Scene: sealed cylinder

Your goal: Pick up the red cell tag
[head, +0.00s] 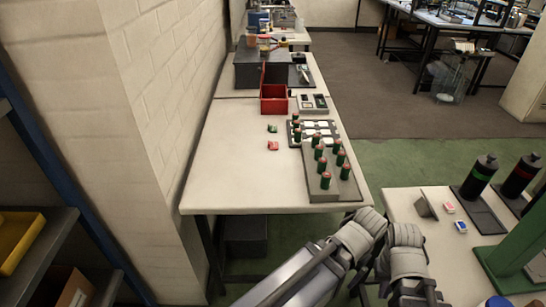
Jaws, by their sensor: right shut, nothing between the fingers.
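A small red tag (272,146) with white markings lies flat on the pale bench (233,180), left of the green cylinders. A small green tag (272,129) lies just behind it. On the right-hand table, a small card with red on it (449,208) and a bluish one (460,227) lie near the bottles; their markings are too small to read. My right gripper (420,298) is low at the bottom edge, shut and empty, in front of the right-hand table and far from the red tag. My left arm folds beside it; its gripper does not show.
Several red-topped green cylinders (325,181) stand in a grey rack on the bench's right side. A red bin (273,99) stands behind the tags. Two dark bottles (479,178) (519,176) and a green stand (512,265) occupy the right table. The bench's front left is clear.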

